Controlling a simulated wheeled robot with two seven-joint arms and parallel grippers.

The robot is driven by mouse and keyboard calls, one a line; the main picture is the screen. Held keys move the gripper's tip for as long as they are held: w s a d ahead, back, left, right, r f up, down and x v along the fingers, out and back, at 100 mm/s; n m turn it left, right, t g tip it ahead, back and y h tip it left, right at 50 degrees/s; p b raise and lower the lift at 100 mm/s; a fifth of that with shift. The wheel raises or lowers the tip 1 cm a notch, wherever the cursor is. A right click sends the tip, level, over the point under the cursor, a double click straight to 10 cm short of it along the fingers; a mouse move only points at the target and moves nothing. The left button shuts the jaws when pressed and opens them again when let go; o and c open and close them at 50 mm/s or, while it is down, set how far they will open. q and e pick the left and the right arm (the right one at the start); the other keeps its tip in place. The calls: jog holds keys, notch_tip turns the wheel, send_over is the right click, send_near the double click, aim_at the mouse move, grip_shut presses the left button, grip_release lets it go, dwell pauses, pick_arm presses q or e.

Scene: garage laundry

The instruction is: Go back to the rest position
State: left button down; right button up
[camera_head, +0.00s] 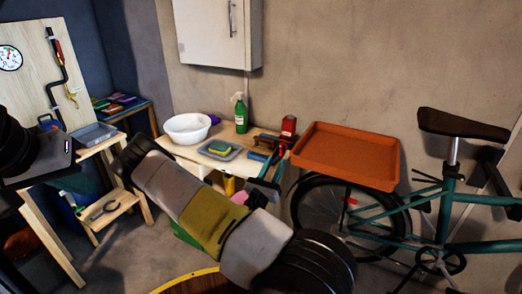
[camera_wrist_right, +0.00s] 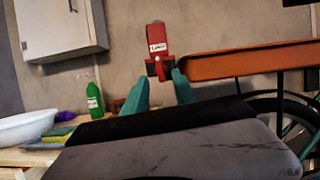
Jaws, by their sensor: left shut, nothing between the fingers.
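My left gripper (camera_head: 80,181) is at the left in the head view, partly hidden by my dark left arm, beside the low wooden bench. It is shut and empty. My right arm crosses the middle of the head view. My right gripper (camera_head: 268,175) shows its teal fingers at the right end of the worktable; they also show in the right wrist view (camera_wrist_right: 160,82). The container is upright between the fingertips in the right wrist view (camera_wrist_right: 157,48).
The worktable (camera_head: 181,151) holds a white basin (camera_head: 187,127), green spray bottle (camera_head: 240,115) and sponge tray (camera_head: 219,150). An orange tray (camera_head: 347,158) over the bicycle (camera_head: 443,205) is close to the right of the red container. A wall cabinet (camera_head: 213,35) hangs above.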

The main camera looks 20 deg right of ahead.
jog(key=v, duration=0.2)
jog(key=shift+s+a+f, duration=0.15)
jog(key=shift+s+a, duration=0.05)
jog(key=s+r+m+g+y, duration=0.3)
jog(key=s+m+g, duration=0.6)
jog(key=m+g, duration=0.1)
jog(key=s+r+m+g+y, duration=0.3)
jog(key=s+m+g+y, duration=0.1)
jog(key=s+m+g, duration=0.6)
jog(key=s+a+r+m+t+y, duration=0.1)
jog(key=a+r+m+t+y, duration=0.5)
jog(key=a+r+t+y, duration=0.5)
jog(key=a+r, duration=0.5)
jog(key=r, duration=0.1)
jog(key=shift+s+a+r+m+y, duration=0.2)
jog(key=shift+a+r+m+y, duration=0.1)
jog(key=shift+r+y, duration=0.1)
